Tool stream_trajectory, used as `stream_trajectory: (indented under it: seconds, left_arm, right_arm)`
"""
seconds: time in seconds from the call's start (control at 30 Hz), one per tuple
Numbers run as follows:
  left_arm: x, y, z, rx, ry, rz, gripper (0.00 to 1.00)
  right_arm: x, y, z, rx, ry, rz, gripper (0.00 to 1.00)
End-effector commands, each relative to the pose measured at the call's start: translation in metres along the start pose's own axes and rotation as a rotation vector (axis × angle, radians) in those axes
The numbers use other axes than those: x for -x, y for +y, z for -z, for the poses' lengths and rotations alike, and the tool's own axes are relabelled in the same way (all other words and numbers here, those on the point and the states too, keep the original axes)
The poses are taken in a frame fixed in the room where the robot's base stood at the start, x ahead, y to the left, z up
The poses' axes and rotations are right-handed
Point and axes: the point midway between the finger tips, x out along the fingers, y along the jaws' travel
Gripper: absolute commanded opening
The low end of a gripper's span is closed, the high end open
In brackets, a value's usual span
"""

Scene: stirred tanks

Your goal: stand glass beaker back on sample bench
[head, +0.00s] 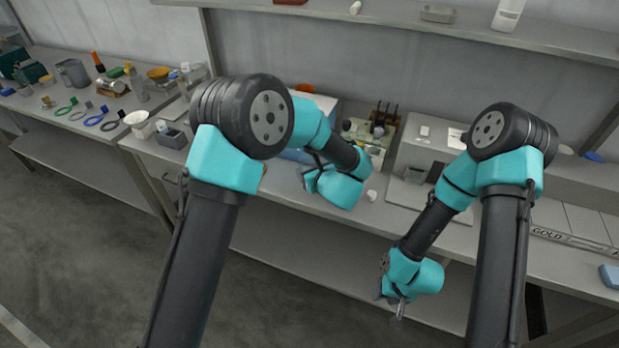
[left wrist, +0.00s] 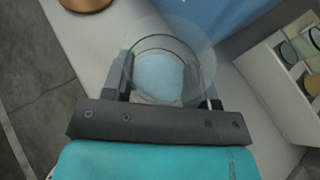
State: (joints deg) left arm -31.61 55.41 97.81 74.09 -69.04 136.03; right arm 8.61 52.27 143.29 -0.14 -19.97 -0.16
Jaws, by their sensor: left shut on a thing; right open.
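The glass beaker (left wrist: 165,70) is clear, with a round rim, and shows in the left wrist view between the two dark fingers of my left gripper (left wrist: 168,88). The left gripper is shut on it. Pale blue shows through the glass. In the head view my left gripper (head: 308,177) is over the front part of the grey sample bench (head: 290,188); I cannot make out the beaker there. Whether its base touches the bench I cannot tell. My right gripper (head: 394,301) is open and empty, hanging low in front of the bench's front edge.
A rack with dark-handled tools (head: 382,125) stands behind my left gripper. A small white piece (head: 371,195) lies on the bench to its right. A shelf (head: 420,24) runs above.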

Motion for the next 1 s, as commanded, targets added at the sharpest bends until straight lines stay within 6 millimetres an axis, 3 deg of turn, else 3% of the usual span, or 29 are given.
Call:
stream_trajectory:
  seconds: [0.4,0.63,1.0]
  left_arm:
    - [-0.009,-0.005,-0.001,0.000,0.000,-0.001,0.27]
    - [-0.020,-0.004,0.028,-0.002,0.001,0.000,0.27]
    - [-0.021,-0.004,0.032,0.000,0.000,0.000,0.27]
  right_arm:
    - [0.000,0.000,0.000,0.000,0.000,0.000,0.43]
    - [0.000,0.000,0.000,0.000,0.000,0.000,0.43]
    - [0.000,0.000,0.000,0.000,0.000,0.000,0.43]
